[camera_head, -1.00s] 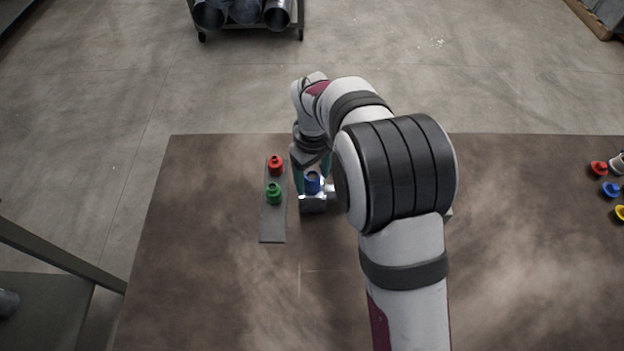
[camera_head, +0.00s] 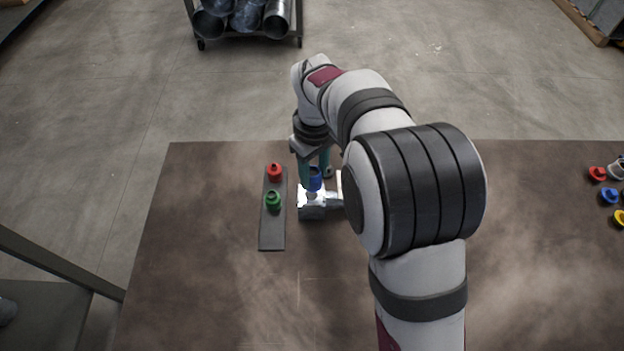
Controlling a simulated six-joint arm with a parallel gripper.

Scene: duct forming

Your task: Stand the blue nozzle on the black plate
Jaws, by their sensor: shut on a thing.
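A blue nozzle (camera_head: 315,178) is held between the teal fingers of my gripper (camera_head: 314,176). It shows above or just behind a shiny metal fitting (camera_head: 312,203); I cannot tell whether they touch. The black plate (camera_head: 271,234) is a long narrow strip on the table, left of my gripper. A red nozzle (camera_head: 275,171) stands near the plate's far end, and a green nozzle (camera_head: 273,201) stands around its middle. The near part of the plate is bare. My arm hides part of the metal fitting's right side.
The brown table (camera_head: 210,280) is clear to the left and in front of the plate. More red, blue (camera_head: 610,195) and yellow nozzles lie at the right edge. A cart with metal ducts (camera_head: 245,16) stands on the floor beyond the table.

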